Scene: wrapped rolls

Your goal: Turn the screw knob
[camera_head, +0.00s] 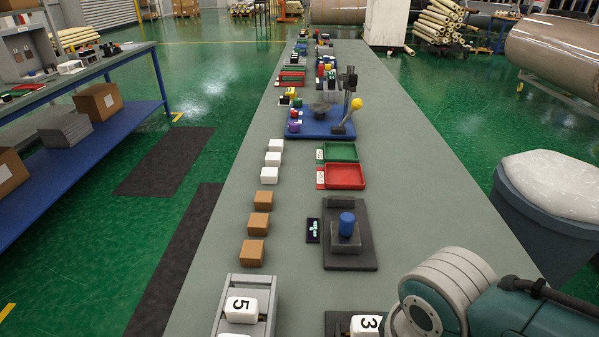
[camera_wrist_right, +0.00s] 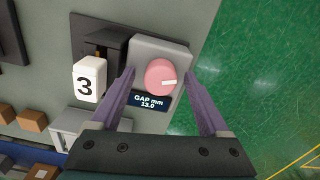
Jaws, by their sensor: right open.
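In the right wrist view a round pink knob (camera_wrist_right: 161,77) with a white pointer mark sits on a light grey housing (camera_wrist_right: 143,52). A dark label below it reads "GAP mm 13.0" (camera_wrist_right: 150,102). My right gripper (camera_wrist_right: 168,76) is open, with one purple finger on each side of the knob; whether they touch it cannot be told. A white block marked 3 (camera_wrist_right: 89,80) stands left of the knob on a dark fixture, and also shows in the head view (camera_head: 364,326). The knob is hidden behind my right arm in the head view. My left gripper is not in view.
A grey holder (camera_head: 221,303) with a white block marked 5 (camera_head: 241,309) is at the near left of the bench. A dark plate (camera_head: 365,245) with a blue cylinder lies further back. Brown (camera_head: 252,252) and white blocks line the left side.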

